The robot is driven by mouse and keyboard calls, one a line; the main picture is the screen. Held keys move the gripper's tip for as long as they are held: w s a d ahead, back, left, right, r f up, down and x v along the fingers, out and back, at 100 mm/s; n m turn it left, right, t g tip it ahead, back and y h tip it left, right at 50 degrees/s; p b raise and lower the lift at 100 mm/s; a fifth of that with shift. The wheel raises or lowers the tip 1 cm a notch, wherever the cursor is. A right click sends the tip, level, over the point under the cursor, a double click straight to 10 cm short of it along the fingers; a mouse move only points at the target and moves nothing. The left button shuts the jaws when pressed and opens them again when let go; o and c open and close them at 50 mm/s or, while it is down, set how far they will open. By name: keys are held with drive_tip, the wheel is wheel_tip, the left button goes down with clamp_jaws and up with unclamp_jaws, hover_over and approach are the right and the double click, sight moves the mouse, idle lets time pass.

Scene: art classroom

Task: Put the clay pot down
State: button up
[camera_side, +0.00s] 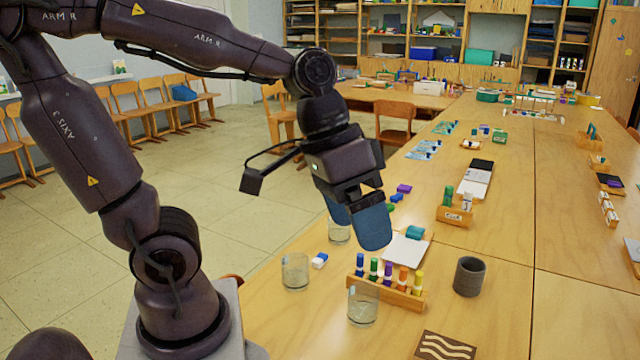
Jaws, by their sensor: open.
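The clay pot (469,277) looks like a dark grey, round, open-topped cup. It stands upright on the wooden table (500,325), to the right of the marker rack. My gripper (357,218) has blue finger pads and points down above the table, to the left of the pot and higher in the picture. Its fingers are apart and I see nothing held between them. The gripper and the pot do not touch. The inside of the pot is mostly hidden.
A wooden rack of coloured markers (408,296) stands left of the pot. Clear glasses (295,272) (363,308) stand near it; another is partly behind my fingers. A patterned tile (443,347) lies in front. A white pad (407,252) lies behind the rack. Table right of the pot is clear.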

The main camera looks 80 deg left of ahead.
drive_tip(key=s+a+r+t+y, duration=0.2)
drive_tip(key=s+a, duration=0.1)
drive_tip(key=a, duration=0.2)
drive_tip(key=shift+r+y, duration=0.15)
drive_tip(key=shift+y, duration=0.15)
